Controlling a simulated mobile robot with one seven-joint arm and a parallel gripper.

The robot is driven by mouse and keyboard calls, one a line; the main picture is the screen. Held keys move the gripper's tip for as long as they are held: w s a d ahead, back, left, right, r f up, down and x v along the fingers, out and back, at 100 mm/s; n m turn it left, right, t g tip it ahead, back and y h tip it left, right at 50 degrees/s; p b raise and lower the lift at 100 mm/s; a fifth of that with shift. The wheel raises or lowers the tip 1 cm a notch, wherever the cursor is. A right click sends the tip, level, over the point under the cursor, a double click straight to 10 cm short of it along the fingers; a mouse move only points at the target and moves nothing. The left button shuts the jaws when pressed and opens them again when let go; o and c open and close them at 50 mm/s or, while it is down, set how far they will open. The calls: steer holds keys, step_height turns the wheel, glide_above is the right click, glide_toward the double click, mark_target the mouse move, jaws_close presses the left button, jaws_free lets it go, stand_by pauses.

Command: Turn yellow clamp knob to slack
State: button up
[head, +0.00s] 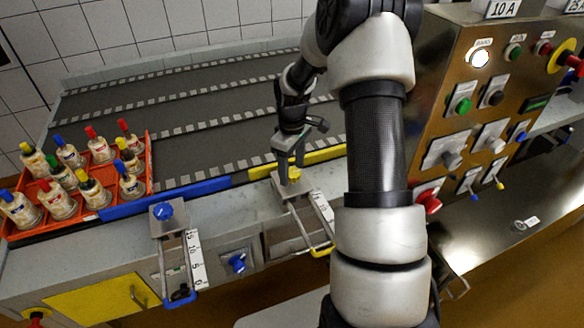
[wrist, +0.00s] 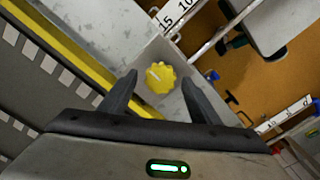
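The yellow clamp knob (head: 294,175) sits on a metal clamp plate (head: 281,189) at the end of the yellow rail. In the wrist view the scalloped knob (wrist: 161,77) has a pale pointer line towards its upper left. My gripper (head: 289,158) is above the knob, pointing down. In the wrist view my gripper (wrist: 160,74) is open, with one finger to each side of the knob and a visible gap on both sides. Whether the fingertips are down at the knob's height I cannot tell.
A blue knob (head: 162,211) is on a similar clamp to the left, with a scale (head: 194,260). An orange crate (head: 148,166) of several bottles stands at far left. A steel control panel (head: 455,75) with buttons and levers stands right of my arm.

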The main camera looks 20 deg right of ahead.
step_height(320, 180, up, 17)
steer(key=p, duration=0.2)
steer(key=shift+r, duration=0.2)
stand_by(0.5)
step_height(320, 180, up, 8)
steer(key=f+p, duration=0.1)
steer(key=p, duration=0.2)
glide_above(292, 172)
steer(key=s+a, duration=0.2)
steer(key=s, duration=0.2)
steer(key=s+a+r+m+t+p, duration=0.3)
steer(key=s+a+r+m+p, duration=0.15)
steer(key=s+r, duration=0.85)
steer(key=s+a+r+m+t+p, duration=0.2)
steer(key=s+a+m, duration=0.1)
steer(key=s, duration=0.6)
steer(key=shift+a+r+t, duration=0.15)
steer(key=shift+a+t, duration=0.15)
steer(key=shift+a, duration=0.3)
